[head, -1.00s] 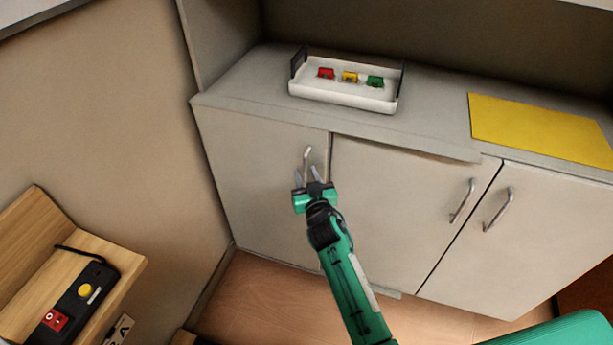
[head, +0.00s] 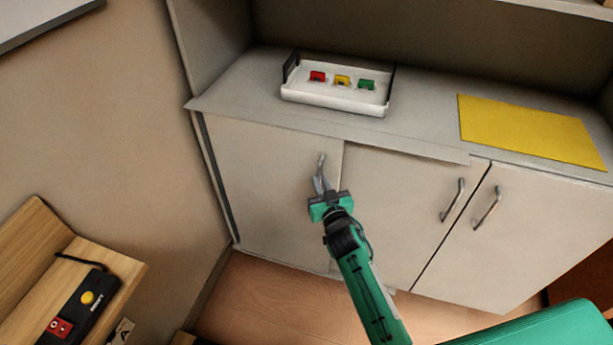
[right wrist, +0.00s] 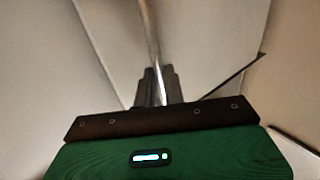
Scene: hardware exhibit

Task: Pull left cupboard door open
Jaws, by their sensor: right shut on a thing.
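The left cupboard door (head: 265,190) is pale grey with an upright metal handle (head: 322,160) near its right edge. It stands slightly open, with a dark gap along its left side and its right edge out in front of the middle door (head: 400,200). My right gripper (head: 319,183) is shut on the handle. In the right wrist view the handle bar (right wrist: 152,40) runs down between the fingers (right wrist: 154,88), with pale panels around it. The cupboard's inside is hidden. My left gripper is not in view.
A white tray (head: 335,103) with red, yellow and green pieces stands on the counter (head: 420,120). A yellow sheet (head: 530,132) lies to its right. The right door (head: 520,240) is shut. A wooden shelf with a black switch box (head: 85,305) is at lower left.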

